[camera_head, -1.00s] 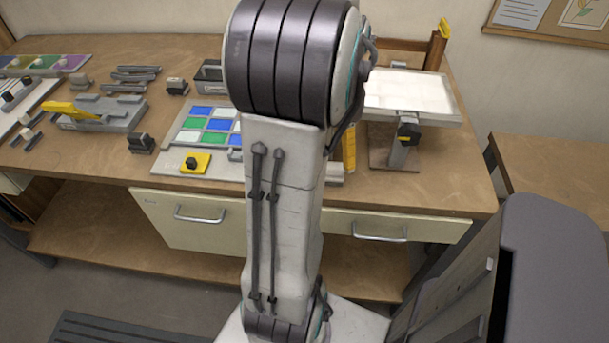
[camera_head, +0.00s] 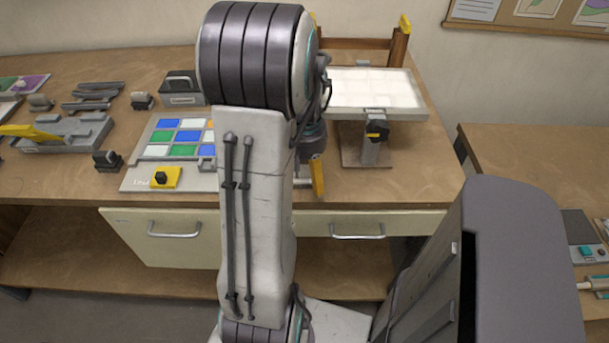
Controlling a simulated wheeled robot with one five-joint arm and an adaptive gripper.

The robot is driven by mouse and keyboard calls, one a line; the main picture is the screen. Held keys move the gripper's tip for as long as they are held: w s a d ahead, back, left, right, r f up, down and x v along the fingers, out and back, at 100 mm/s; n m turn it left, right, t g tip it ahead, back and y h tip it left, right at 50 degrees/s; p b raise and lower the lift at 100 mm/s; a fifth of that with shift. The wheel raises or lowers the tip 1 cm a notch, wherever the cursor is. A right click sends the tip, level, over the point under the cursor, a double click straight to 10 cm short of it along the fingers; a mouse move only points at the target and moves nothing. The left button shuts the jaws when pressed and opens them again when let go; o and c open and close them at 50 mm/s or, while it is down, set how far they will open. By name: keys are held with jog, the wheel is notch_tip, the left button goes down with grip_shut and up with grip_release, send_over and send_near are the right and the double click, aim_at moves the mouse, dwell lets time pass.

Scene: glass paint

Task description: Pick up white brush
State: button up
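I cannot make out a white brush for certain. A small item with a white part and a teal part (camera_head: 595,284) lies on the right bench, cut off by the frame edge; I cannot tell what it is. My arm stands upright in the middle of the view and hides part of the workbench. My gripper is not clearly seen; it may be behind the arm, where a dark part and a yellow piece show beside the arm's right side.
The workbench (camera_head: 420,185) holds a colored glass panel (camera_head: 158,137), a grey-and-yellow tool (camera_head: 68,133), a black box (camera_head: 184,90) and a white panel on a stand (camera_head: 372,90). A second bench (camera_head: 510,160) at right carries a grey device (camera_head: 582,240).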

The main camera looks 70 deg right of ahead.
jog(key=shift+f, duration=0.15)
jog(key=shift+c, duration=0.2)
jog(key=c, duration=1.4)
